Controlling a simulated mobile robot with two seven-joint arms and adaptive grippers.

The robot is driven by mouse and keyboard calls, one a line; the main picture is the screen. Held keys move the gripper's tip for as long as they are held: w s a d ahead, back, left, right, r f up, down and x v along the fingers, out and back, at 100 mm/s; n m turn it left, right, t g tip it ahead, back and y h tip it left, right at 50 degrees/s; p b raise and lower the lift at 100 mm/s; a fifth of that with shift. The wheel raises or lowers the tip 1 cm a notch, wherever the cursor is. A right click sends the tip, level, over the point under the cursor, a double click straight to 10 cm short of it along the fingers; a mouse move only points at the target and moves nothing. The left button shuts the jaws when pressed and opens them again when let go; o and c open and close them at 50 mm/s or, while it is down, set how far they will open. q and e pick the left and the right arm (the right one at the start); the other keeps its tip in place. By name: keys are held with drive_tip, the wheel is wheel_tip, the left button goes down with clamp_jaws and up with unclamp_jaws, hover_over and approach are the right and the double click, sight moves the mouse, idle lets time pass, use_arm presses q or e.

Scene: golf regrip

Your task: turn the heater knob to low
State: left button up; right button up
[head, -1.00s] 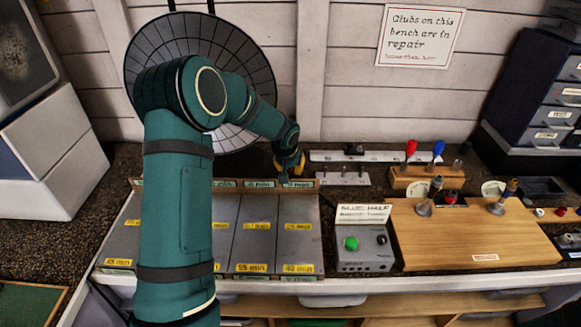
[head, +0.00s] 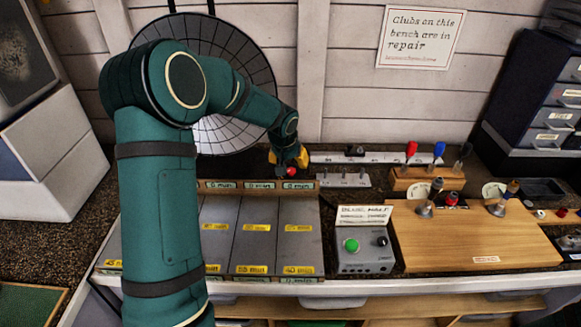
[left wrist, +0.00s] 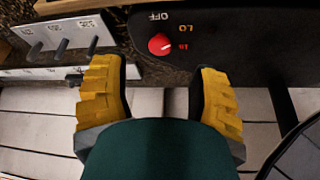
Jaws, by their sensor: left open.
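The heater knob (left wrist: 160,44) is a round red dial on a dark panel (left wrist: 225,50) marked OFF, LO and HI. A pale mark on its lower right side appears to face HI. In the head view the knob (head: 291,172) shows just below my left gripper's fingertips. My left gripper (head: 288,160) is open, with yellow fingers; in the left wrist view the fingers (left wrist: 154,75) stand apart, and the knob lies beyond their tips, between them and not touched. The round heater dish (head: 225,60) stands behind my left arm, partly hidden by it. My right gripper is not in view.
A white rack with pegs (head: 343,180) stands right of the knob. Sloped grey lanes (head: 255,235) lie in front. A grey box with a green button (head: 366,262) and a wooden board (head: 475,240) are further right.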

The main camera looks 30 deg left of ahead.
use_arm(q)
drive_tip(key=v, duration=0.6)
drive_tip(key=shift+s, duration=0.15)
idle(0.3)
